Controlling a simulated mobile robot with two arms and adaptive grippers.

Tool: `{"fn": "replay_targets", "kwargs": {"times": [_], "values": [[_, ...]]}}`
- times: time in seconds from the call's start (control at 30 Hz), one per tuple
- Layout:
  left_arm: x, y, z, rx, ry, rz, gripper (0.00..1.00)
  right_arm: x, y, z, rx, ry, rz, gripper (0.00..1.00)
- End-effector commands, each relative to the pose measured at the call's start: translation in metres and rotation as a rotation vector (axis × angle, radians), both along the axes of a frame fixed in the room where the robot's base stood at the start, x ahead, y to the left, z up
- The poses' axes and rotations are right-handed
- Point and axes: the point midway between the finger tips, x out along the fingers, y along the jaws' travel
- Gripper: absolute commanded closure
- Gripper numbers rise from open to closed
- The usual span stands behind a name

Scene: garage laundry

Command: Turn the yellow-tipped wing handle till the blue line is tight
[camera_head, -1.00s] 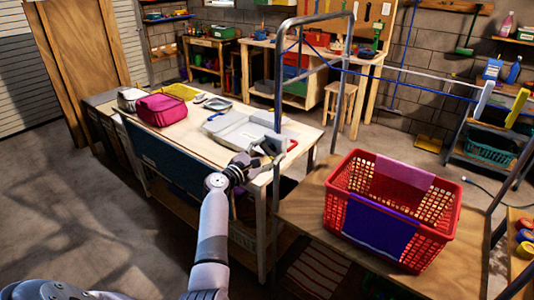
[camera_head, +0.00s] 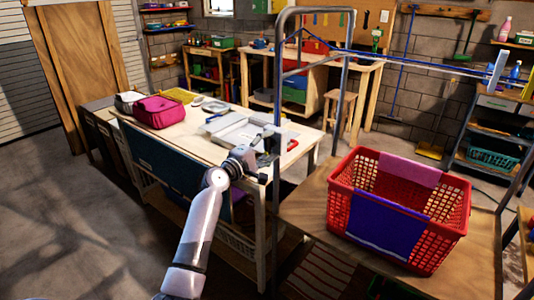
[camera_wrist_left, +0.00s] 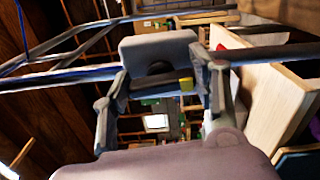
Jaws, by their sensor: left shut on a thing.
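My left gripper (camera_head: 265,152) is at the near upright post of a grey metal frame (camera_head: 278,90), beside the workbench corner. In the left wrist view, the wing handle (camera_wrist_left: 158,86) is a dark bar with a yellow tip (camera_wrist_left: 187,84), in front of a grey block (camera_wrist_left: 158,48). My left gripper's fingers (camera_wrist_left: 160,92) stand either side of the bar and are shut on it. The blue line (camera_head: 420,60) runs from the frame top to the right, nearly straight, and also down along the post. My right gripper is in neither view.
A red basket (camera_head: 447,215) with purple and pink cloths stands on a wooden top (camera_head: 312,205) right of the post. The workbench (camera_head: 190,125) on the left holds a magenta bag (camera_head: 160,108) and a grey tray-like case (camera_head: 230,128). Open floor lies at the left.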

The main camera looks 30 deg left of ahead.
Motion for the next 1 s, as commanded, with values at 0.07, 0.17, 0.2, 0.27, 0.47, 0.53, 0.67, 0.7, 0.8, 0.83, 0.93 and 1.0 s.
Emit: {"fn": "replay_targets", "kwargs": {"times": [0.07, 0.17, 0.2, 0.27, 0.47, 0.53, 0.67, 0.7, 0.8, 0.83, 0.93, 1.0], "values": [[0.0, 0.0, -0.006, 0.078, -0.003, -0.001, 0.73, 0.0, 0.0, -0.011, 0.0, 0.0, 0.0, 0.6], [0.0, 0.0, -0.006, 0.173, -0.011, -0.001, 0.73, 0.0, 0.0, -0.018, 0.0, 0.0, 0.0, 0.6], [0.0, 0.0, -0.007, 0.211, -0.014, -0.001, 0.73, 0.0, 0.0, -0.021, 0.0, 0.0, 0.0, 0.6], [0.0, 0.0, -0.007, 0.267, -0.018, -0.002, 0.73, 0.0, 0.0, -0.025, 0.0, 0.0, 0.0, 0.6], [0.0, 0.0, -0.008, 0.458, -0.032, -0.002, 0.73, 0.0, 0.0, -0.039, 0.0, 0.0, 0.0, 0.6], [0.0, 0.001, -0.008, 0.524, -0.037, -0.002, 0.73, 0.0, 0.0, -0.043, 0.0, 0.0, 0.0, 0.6], [0.0, 0.001, -0.009, 0.646, -0.047, -0.002, 0.73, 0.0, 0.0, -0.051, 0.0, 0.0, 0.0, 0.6], [0.0, 0.001, -0.009, 0.684, -0.05, -0.003, 0.73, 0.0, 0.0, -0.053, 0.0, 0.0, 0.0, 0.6], [0.0, 0.001, -0.009, 0.778, -0.056, -0.004, 0.73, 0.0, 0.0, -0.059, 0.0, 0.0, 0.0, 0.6], [0.0, 0.001, -0.009, 0.808, -0.058, -0.003, 0.73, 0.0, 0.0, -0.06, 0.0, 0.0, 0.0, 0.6], [0.0, 0.002, -0.009, 0.903, -0.066, -0.003, 0.73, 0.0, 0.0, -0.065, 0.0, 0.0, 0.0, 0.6], [0.0, 0.002, -0.01, 0.968, -0.071, -0.004, 0.73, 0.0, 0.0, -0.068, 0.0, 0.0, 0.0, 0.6]]}}
